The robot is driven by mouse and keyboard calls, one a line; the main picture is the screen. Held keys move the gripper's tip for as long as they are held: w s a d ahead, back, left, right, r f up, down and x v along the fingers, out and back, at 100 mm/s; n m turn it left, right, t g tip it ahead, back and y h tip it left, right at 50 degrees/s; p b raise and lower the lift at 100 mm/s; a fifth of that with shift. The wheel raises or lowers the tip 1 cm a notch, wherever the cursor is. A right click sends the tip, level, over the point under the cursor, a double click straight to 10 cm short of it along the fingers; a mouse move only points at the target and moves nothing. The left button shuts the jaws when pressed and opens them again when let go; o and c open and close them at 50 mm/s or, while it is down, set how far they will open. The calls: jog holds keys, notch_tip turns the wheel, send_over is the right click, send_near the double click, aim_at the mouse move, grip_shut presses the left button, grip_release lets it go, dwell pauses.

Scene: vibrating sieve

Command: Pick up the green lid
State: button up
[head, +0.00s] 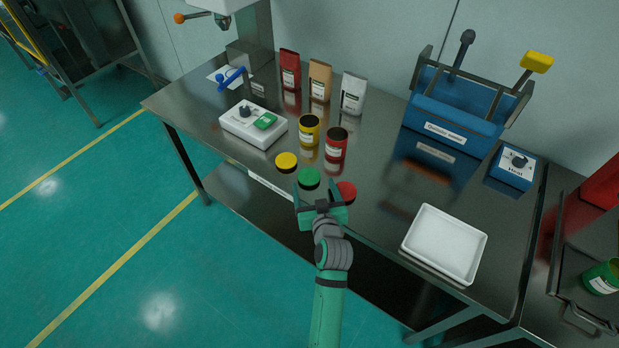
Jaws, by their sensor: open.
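The green lid (309,178) lies flat near the front edge of the metal table (375,205), between a yellow lid (287,161) and a red lid (345,191). My gripper (318,190) is open and empty, with its fingers at the near side of the green lid. The fingers partly overlap the lid's near edge in the picture. I cannot tell whether they touch it or how high they are above the table. The right finger is close to the red lid and covers part of it.
Behind the lids stand a yellow can (309,130) and a red can (336,145). A white control box (253,125) is at left, a white tray (445,244) at right. Pouches (320,81) and a blue machine (455,105) stand farther back. A green can (602,277) is far right.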

aim_at(309, 178)
jog(key=x, duration=0.4)
jog(key=shift+a, duration=0.25)
jog(key=c, duration=1.1)
jog(key=shift+r, duration=0.2)
